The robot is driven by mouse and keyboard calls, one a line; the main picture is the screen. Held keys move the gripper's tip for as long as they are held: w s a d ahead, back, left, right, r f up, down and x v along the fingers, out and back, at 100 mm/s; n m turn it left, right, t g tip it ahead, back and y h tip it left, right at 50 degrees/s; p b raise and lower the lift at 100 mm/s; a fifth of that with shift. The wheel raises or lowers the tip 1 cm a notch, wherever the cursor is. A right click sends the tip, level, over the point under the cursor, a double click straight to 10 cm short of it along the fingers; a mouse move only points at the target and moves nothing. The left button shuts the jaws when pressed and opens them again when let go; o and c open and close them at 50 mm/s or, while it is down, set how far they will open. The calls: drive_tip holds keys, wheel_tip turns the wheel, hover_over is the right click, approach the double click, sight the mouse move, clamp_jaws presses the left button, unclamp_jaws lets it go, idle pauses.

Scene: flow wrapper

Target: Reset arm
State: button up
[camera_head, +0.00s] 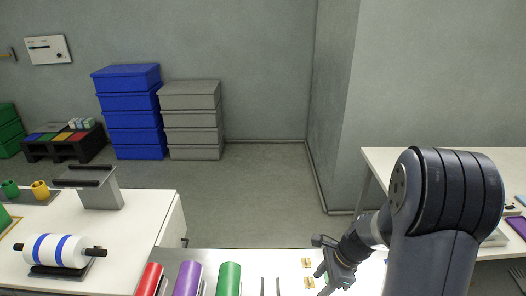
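My arm comes up from the bottom right of the head view and bends down to the left. My gripper (322,268) is low over the pale worktop at the bottom edge, beside small tan blocks (307,263). The gripper is small and dark here, and I cannot tell whether its fingers are apart or hold anything.
Red (149,279), purple (187,279) and green (229,279) rolls lie left of the gripper, with two thin dark bars (270,287) between. A blue-striped white roll (57,250) is on the left table. Blue (131,116) and grey crates (192,122) stand behind. A table (440,155) is at right.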

drive_tip(key=shift+w+a+f, duration=0.15)
drive_tip(key=shift+f, duration=2.15)
drive_tip(key=shift+w+a+f, duration=0.1)
drive_tip(key=shift+f, duration=2.15)
